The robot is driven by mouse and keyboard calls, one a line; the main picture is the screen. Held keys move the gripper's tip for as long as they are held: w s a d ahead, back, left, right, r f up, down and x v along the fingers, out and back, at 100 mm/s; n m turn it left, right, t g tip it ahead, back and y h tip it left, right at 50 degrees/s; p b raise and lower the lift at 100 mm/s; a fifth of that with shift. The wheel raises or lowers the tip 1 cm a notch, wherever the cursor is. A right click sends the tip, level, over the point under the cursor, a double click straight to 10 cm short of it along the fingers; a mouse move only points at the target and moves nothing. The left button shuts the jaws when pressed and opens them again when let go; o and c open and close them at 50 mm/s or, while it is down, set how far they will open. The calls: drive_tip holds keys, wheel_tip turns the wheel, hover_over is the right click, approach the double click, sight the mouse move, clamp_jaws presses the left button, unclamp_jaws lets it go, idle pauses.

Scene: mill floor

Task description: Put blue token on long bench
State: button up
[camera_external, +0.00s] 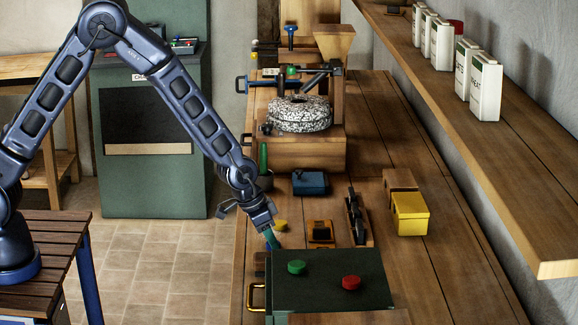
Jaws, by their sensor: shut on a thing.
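The long bench (374,140) is the wooden worktop running from front to back along the right wall. My gripper (269,230) is low near the bench's left edge, just behind the dark green box (325,280). It is shut on a small, slender teal thing (272,239) that points down. I cannot tell whether this is the blue token, and no other blue token shows clearly. A green token (297,267) and a red token (351,283) lie on the green box's top.
A yellow piece (281,225) lies beside my gripper. A yellow-and-black device (320,231), a hand plane (356,218), a yellow box (409,214) and a blue box (310,183) stand on the bench. The millstone (300,114) is farther back. The bench's right side is mostly clear.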

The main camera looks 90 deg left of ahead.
drive_tip(key=shift+f, duration=0.1)
drive_tip(key=o, duration=0.9)
drive_tip(key=shift+o, duration=0.2)
